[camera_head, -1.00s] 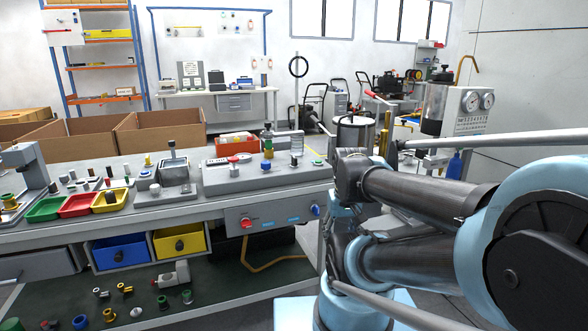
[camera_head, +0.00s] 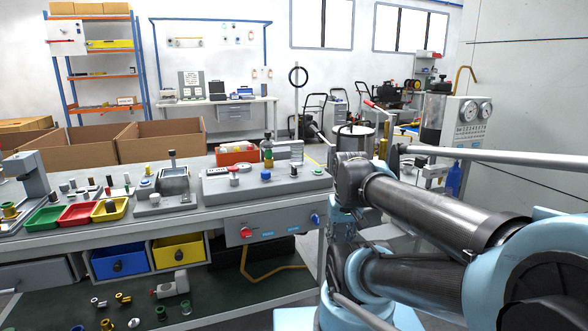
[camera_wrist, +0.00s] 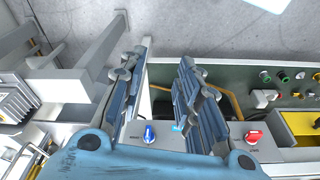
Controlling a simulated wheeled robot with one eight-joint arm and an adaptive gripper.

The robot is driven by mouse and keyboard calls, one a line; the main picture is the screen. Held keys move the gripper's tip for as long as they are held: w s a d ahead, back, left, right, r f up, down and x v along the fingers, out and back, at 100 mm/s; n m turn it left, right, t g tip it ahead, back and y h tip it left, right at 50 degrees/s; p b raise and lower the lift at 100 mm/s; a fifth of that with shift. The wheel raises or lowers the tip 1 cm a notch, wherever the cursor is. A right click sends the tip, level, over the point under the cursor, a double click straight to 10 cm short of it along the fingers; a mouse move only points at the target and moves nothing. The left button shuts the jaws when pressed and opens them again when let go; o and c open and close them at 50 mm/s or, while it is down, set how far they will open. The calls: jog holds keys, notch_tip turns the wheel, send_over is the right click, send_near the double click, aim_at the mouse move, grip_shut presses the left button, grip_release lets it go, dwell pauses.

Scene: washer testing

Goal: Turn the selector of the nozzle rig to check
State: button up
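The grey nozzle rig (camera_head: 215,188) lies along the right end of the bench in the head view, with a small blue knob (camera_head: 265,174) and a red-and-white knob (camera_head: 234,176) on top. The panel under it carries a red knob (camera_head: 246,232) and a blue knob (camera_head: 316,220). In the wrist view the panel's blue knob (camera_wrist: 150,133) and red knob (camera_wrist: 252,138) also show; their labels are too small to read. My gripper (camera_wrist: 163,55) is open and empty, its fingers spread above the panel area. My arm hides it in the head view.
Green, red and yellow trays (camera_head: 78,214) and small parts stand left on the bench. Blue (camera_head: 118,259) and yellow (camera_head: 180,247) drawers hang below. A gauge unit (camera_head: 468,120) stands at the right.

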jog(key=w+a+r+n+g, duration=0.1)
jog(key=w+a+r, duration=0.2)
jog(key=w+r, duration=1.35)
jog(key=n+g, duration=0.1)
jog(key=n, duration=0.1)
send_near(294, 170)
jog(key=f, duration=0.3)
jog(key=w+f, duration=0.1)
jog(key=f, duration=0.1)
jog(key=w+f, duration=0.1)
jog(key=f, duration=0.2)
jog(key=shift+w+f, duration=0.2)
jog(key=shift+f, duration=0.15)
grip_shut()
